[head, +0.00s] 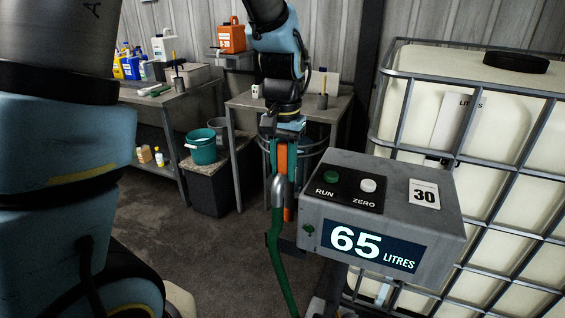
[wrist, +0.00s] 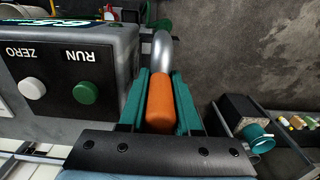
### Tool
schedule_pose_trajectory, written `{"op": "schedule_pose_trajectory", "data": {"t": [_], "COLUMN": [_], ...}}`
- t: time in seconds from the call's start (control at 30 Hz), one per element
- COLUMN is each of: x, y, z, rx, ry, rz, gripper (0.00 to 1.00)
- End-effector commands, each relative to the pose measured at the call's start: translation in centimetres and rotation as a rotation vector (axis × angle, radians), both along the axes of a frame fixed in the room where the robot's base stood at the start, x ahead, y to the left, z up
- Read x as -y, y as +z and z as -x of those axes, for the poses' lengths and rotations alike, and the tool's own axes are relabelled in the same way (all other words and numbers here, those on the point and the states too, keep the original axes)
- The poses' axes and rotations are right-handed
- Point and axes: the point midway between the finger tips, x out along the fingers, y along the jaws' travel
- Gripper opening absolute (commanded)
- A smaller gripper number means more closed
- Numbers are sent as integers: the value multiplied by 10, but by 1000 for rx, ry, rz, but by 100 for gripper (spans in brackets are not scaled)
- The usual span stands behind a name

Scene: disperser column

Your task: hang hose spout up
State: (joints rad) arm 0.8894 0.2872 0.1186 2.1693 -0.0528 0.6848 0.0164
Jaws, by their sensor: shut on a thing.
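The hose spout is a silver bent tube (head: 278,190) with an orange grip (wrist: 160,103). My gripper (head: 281,150) points downward, its teal fingers shut on the orange grip. In the wrist view the gripper (wrist: 161,75) has one finger on each side of the grip, and the silver bend (wrist: 162,48) shows beyond the fingertips. A green hose (head: 281,265) hangs below the silver bend in the head view. The spout is just left of the grey control box (head: 320,213). I cannot make out a hanging hook.
The box reads 65 litres, with a green RUN button (head: 331,177), a white ZERO button (head: 367,185) and a 30 label. A caged white tank (head: 495,130) stands right. Benches (head: 180,95), a teal bucket (head: 202,148) and an orange canister (head: 231,38) stand behind.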

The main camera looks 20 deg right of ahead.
Motion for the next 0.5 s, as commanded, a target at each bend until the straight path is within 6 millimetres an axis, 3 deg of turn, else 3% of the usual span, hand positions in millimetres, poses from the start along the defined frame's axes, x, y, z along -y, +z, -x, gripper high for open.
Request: {"op": "schedule_pose_trajectory", "data": {"t": [0.5], "x": [0], "y": [-55], "z": [-1], "rx": [1], "ry": [1], "rz": [1], "gripper": [0]}}
